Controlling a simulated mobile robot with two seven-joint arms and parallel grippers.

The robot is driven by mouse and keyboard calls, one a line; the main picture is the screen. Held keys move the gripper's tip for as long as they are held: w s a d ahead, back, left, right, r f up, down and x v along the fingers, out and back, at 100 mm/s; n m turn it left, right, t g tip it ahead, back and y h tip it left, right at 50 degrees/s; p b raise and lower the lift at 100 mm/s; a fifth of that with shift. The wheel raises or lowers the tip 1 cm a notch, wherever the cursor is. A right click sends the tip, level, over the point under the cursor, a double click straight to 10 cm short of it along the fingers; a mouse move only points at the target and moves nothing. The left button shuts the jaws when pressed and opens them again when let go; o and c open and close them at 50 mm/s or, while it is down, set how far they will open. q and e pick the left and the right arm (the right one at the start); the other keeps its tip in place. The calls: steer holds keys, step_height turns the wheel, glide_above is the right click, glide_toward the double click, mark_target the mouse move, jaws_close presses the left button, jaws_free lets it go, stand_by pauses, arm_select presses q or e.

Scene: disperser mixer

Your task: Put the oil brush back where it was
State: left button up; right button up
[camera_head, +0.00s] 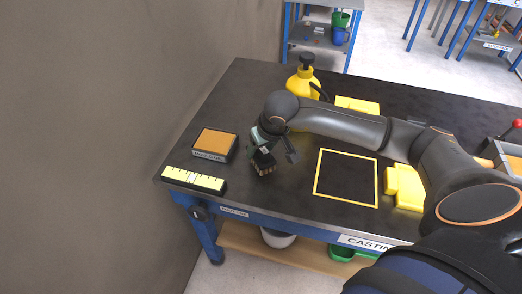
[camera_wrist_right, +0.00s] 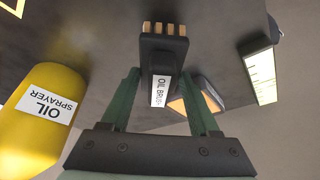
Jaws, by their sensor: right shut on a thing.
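The oil brush (camera_wrist_right: 165,52) is a dark block with a white "OIL BRUSH" label and tan bristles. In the wrist view it sits between the green fingers of my right gripper (camera_wrist_right: 160,75). In the head view my right gripper (camera_head: 264,152) points down over the left part of the dark table and is shut on the brush (camera_head: 263,168), bristles lowest. Whether the bristles touch the table is unclear. My left gripper is not in view.
An orange-topped dark box (camera_head: 215,142) and a yellow-marked strip (camera_head: 193,180) lie left of the gripper. The yellow oil sprayer (camera_head: 303,82) stands behind. A yellow-outlined square (camera_head: 346,178) is empty to the right. Yellow blocks (camera_head: 408,188) lie beyond it.

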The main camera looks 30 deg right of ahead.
steer(key=shift+f, duration=0.65)
steer(key=shift+f, duration=0.15)
steer(key=o, duration=1.2)
steer(key=shift+r, duration=0.3)
steer(key=v, duration=1.1)
steer(key=shift+s+r, duration=0.25)
steer(key=shift+r, duration=0.1)
